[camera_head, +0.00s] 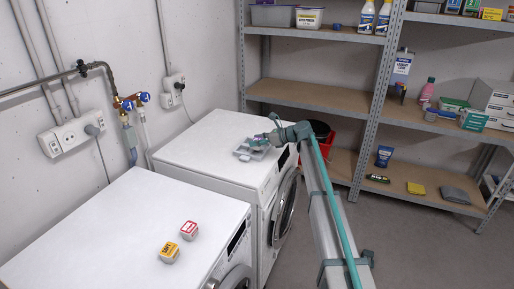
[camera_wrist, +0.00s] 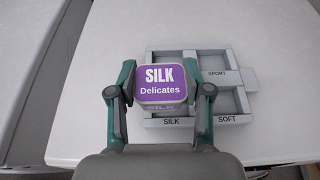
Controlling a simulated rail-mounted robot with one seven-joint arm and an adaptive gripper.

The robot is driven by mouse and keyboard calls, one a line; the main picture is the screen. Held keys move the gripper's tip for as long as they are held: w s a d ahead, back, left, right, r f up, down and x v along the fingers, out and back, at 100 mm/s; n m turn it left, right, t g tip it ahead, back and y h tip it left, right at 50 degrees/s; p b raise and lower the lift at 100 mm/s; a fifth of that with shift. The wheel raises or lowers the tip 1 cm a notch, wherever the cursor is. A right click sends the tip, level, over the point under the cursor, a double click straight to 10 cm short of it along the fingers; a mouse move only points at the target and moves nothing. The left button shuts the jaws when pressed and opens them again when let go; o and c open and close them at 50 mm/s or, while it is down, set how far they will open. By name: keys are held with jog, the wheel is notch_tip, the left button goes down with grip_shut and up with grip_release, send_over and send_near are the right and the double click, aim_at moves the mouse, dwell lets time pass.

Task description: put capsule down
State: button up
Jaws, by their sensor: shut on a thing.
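A small capsule with a purple "SILK Delicates" lid (camera_wrist: 160,88) is held between the two fingers of my gripper (camera_wrist: 160,78). Its lid faces up towards the wrist camera. Behind and below it is a grey tray (camera_wrist: 236,119) with compartments; the labels SILK, SOFT and SPORT are readable. The capsule covers part of the tray's left side, over the SILK column. I cannot tell whether it touches the tray. In the head view the tray (camera_head: 243,154) lies on the far washing machine (camera_head: 192,150), with my gripper (camera_head: 262,141) at it; the capsule is hard to make out there.
A yellow-topped capsule (camera_head: 169,251) and a red-and-white one (camera_head: 189,229) stand on the near machine (camera_head: 100,235). Pipes and a wall socket (camera_head: 72,137) are at the left. A metal shelf (camera_head: 320,95) with goods and a red bucket (camera_head: 329,145) stand behind.

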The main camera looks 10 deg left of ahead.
aim_at(257, 148)
jog(key=shift+w+a+f, duration=0.1)
jog(key=shift+w+f, duration=0.6)
jog(key=shift+f, duration=1.6)
jog(key=shift+f, duration=0.15)
jog(key=o, duration=1)
